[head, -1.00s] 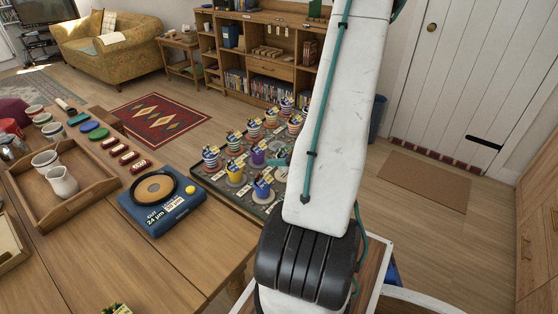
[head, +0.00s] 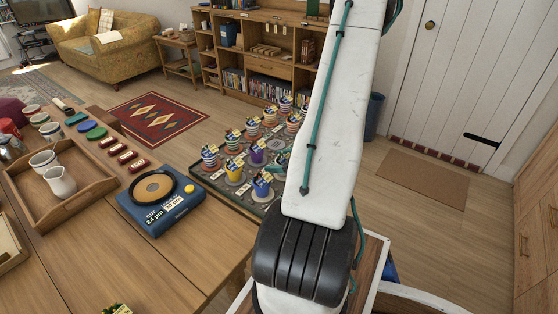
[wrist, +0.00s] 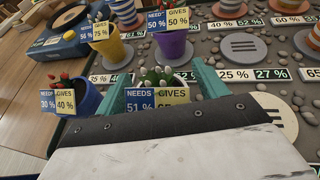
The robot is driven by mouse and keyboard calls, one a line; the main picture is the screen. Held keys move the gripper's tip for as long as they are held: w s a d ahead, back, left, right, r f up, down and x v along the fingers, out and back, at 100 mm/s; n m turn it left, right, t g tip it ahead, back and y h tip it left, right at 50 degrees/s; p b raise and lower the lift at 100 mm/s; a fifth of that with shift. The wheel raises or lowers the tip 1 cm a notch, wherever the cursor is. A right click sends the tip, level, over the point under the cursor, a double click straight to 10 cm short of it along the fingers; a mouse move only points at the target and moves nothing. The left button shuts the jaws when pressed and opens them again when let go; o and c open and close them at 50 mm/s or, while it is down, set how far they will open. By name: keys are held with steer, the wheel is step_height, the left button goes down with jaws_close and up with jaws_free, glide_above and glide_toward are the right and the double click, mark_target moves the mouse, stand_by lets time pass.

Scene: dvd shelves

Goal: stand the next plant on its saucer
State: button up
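In the wrist view, my gripper (wrist: 158,92) has its teal fingers on either side of a small cactus plant (wrist: 154,76). They look closed on its pot, which is mostly hidden behind a label reading "needs 51 %". In the head view, my arm hides most of the gripper and this plant. An empty grey saucer with three bars (wrist: 243,46) lies on the pebbled tray. A yellow pot (wrist: 108,48), a purple pot (wrist: 171,45) and a blue pot (wrist: 84,98) hold labelled plants.
Several striped pots stand on the tray (head: 222,194) in the head view. Percentage plates (wrist: 254,74) lie between the saucers. A blue scale (head: 157,203) stands left of the tray. A wooden tray with white jugs (head: 104,170) is farther left.

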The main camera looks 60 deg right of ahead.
steer(key=shift+r, duration=0.2)
steer(key=v, duration=1.2)
steer(key=w+a+r+n+g+y, duration=0.2)
steer(key=w+a+r+n+g, duration=0.1)
steer(key=w+a+r+n, duration=0.25)
steer(key=w+a+r+n+g+y, duration=0.35)
steer(key=a+n, duration=0.25)
steer(key=a, duration=0.3)
steer(key=w+a+r+n+g+y, duration=0.1)
steer(key=w+a+r+n+g, duration=0.25)
steer(key=a+r+n, duration=0.35)
steer(key=s+a+r+n+g+h, duration=0.1)
steer(key=s+a+r+n+h, duration=0.3)
steer(key=a+n, duration=0.4)
steer(key=s+a+r+n+g+h, duration=0.1)
steer(key=s+a+r+n+h, duration=0.2)
steer(key=a+n, duration=0.5)
steer(key=shift+s+r+h, duration=0.35)
steer(key=shift+s+r, duration=0.1)
steer(key=shift+s, duration=0.35)
